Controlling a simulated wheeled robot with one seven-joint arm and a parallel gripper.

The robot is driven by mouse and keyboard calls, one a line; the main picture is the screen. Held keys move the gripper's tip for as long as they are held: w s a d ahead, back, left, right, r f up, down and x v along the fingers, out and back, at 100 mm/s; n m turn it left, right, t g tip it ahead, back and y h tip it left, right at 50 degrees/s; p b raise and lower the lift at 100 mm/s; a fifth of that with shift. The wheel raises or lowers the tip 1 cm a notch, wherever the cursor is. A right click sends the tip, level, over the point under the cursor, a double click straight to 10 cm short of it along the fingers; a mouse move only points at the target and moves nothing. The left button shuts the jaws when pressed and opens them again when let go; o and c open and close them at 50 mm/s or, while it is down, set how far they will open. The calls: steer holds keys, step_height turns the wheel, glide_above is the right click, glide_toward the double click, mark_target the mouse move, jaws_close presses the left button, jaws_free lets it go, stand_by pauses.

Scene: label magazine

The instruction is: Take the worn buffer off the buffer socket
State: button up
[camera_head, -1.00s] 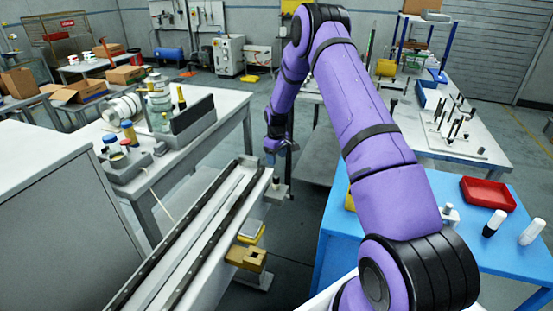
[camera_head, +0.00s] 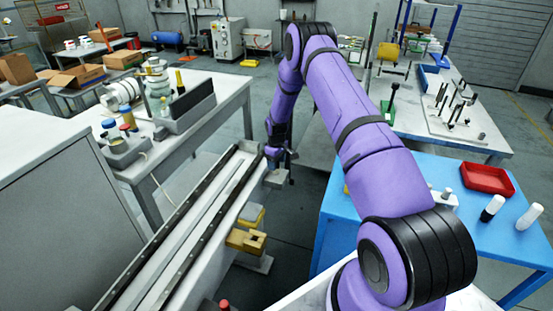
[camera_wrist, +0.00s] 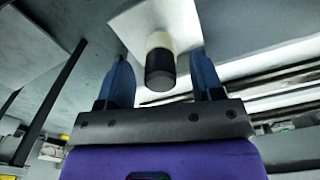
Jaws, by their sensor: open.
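In the wrist view a short cylinder with a pale base and a black end (camera_wrist: 160,70), which looks like the worn buffer, stands out from a white plate (camera_wrist: 127,28), likely the buffer socket. My gripper (camera_wrist: 160,57) is open, with one blue finger on each side of the cylinder. Gaps show beside it, and I see no contact. In the head view my gripper (camera_head: 278,154) is by the far end of the long rail bench (camera_head: 196,222), near a grey block (camera_head: 275,179). The buffer cannot be made out there.
Yellow blocks (camera_head: 247,240) sit on the bench's right side. The blue table (camera_head: 385,185) at right holds a red tray (camera_head: 487,179), a white cylinder with a black lower part (camera_head: 491,209) and a white cylinder (camera_head: 530,216). A grey workbench (camera_head: 232,88) stands left of the rail.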

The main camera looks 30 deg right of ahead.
steer(key=c, duration=1)
steer(key=shift+r, duration=2.85)
steer(key=shift+a, duration=0.1)
